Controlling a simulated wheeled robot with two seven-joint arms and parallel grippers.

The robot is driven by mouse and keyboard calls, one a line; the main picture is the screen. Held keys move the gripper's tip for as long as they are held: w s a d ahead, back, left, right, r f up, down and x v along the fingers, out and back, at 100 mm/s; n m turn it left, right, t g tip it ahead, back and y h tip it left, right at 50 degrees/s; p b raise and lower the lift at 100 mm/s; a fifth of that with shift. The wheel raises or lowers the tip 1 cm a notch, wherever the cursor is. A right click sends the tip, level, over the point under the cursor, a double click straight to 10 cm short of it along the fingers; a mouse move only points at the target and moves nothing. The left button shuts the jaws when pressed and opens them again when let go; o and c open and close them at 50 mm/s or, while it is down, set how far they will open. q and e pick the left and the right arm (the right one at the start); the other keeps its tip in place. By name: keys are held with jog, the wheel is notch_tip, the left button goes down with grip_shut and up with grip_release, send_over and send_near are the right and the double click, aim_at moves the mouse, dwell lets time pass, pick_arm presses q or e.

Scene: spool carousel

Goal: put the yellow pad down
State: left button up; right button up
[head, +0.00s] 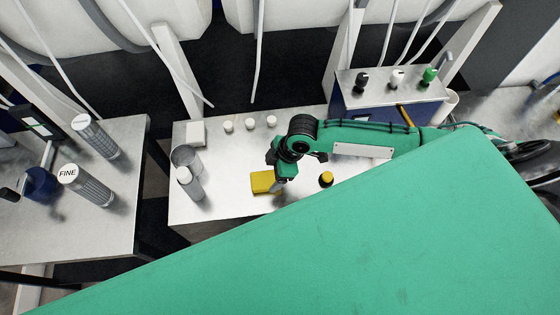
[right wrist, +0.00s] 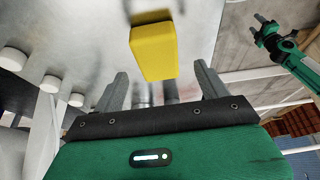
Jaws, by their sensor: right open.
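The yellow pad (head: 262,182) lies on the white-topped table (head: 225,207) near its middle. My right gripper (head: 279,187) is at the pad's right end in the head view. In the right wrist view the pad (right wrist: 153,50) shows just beyond and between the two spread fingers of this gripper (right wrist: 162,85), which is open. I cannot tell whether the fingers touch the pad. A small green arm with a gripper (right wrist: 260,30), apparently my left one, shows at the upper right of the right wrist view, far from the pad. Its jaw state is too small to tell.
A yellow-topped dark bottle (head: 326,179) stands right of the pad. A box with colored knobs (head: 390,95) is at the back right. The table front is clear.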

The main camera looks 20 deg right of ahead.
jog(key=b+v, duration=0.1)
jog(key=v, duration=0.5)
jog(key=shift+d+r, duration=0.2)
